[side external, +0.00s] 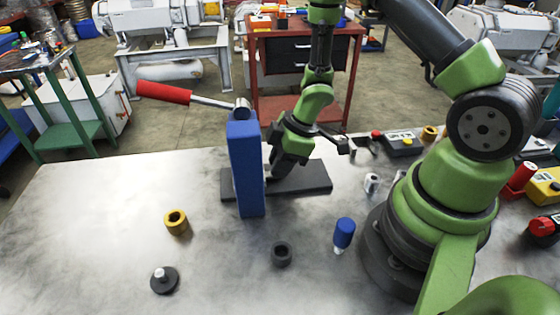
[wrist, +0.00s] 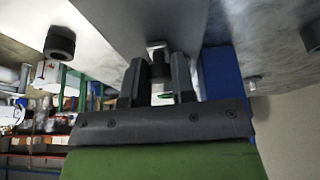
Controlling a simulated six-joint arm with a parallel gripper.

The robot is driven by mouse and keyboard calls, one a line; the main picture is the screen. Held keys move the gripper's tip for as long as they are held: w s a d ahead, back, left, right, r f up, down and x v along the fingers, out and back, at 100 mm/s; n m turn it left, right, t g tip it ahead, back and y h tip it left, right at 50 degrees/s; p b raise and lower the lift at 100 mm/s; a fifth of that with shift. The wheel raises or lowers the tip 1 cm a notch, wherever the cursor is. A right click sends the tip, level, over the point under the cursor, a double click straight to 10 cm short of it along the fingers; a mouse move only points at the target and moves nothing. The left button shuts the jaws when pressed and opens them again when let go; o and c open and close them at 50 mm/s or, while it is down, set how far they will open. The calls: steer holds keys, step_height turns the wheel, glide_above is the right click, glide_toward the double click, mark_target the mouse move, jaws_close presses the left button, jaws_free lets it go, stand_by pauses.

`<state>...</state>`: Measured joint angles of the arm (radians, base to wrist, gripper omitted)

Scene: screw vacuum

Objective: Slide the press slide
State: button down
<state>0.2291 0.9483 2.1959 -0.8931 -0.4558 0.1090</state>
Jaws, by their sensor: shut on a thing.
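The press has an upright blue body (side external: 246,165) with a red-handled lever (side external: 165,92) out to the left. It stands on a dark base plate (side external: 312,178). The blue body also shows in the wrist view (wrist: 224,75), right of the fingers. My gripper (side external: 276,172) is low behind the blue body, just over the base plate. In the wrist view my gripper (wrist: 158,72) is shut on a small part (wrist: 157,46) of the press, which I take as the press slide. The fingers hide most of it.
On the metal table, a yellow ring (side external: 176,221), a black knob with a pale stud (side external: 164,281), a dark ring (side external: 281,254) and a blue-capped piece (side external: 344,233) stand in front of the press. A small metal part (side external: 372,183) stands right. The table's left side is clear.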

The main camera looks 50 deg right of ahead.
steer(key=s+d, duration=0.7)
steer(key=d, duration=0.1)
steer(key=shift+s, duration=0.4)
steer(key=c, duration=0.9)
jaws_free()
steer(key=shift+a, duration=0.1)
steer(key=shift+c, duration=0.2)
steer(key=v, duration=1)
